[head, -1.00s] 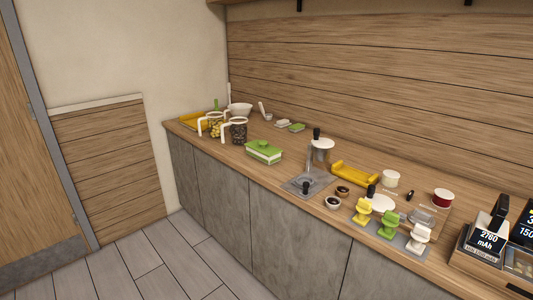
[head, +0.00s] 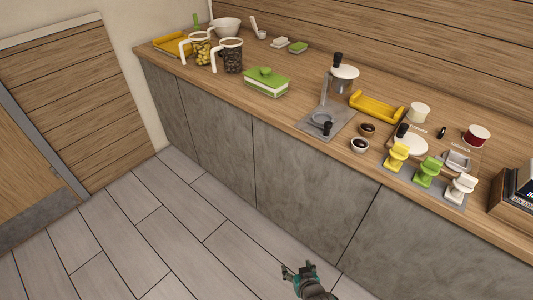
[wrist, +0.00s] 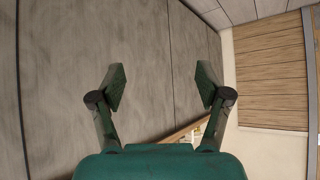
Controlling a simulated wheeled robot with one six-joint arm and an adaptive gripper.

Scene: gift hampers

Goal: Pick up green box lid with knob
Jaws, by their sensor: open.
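The green box lid with knob (head: 265,75) sits on a white-sided box (head: 265,88) on the wooden counter in the head view, left of the middle. The lid looks closed on the box, with its green knob on top. My gripper (head: 291,268) shows at the bottom of the head view, over the floor in front of the cabinets, well below and away from the lid. In the wrist view my gripper (wrist: 160,88) is open and empty, its two fingers apart with cabinet fronts beyond. The lid cannot be made out in the wrist view.
Left of the box stand a jar of dark pieces (head: 232,58) and a jar of yellow pieces (head: 201,50), both with white handles. Right of it are a grey stand with pot (head: 328,122) and a yellow tray (head: 376,106). The floor (head: 170,235) is clear.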

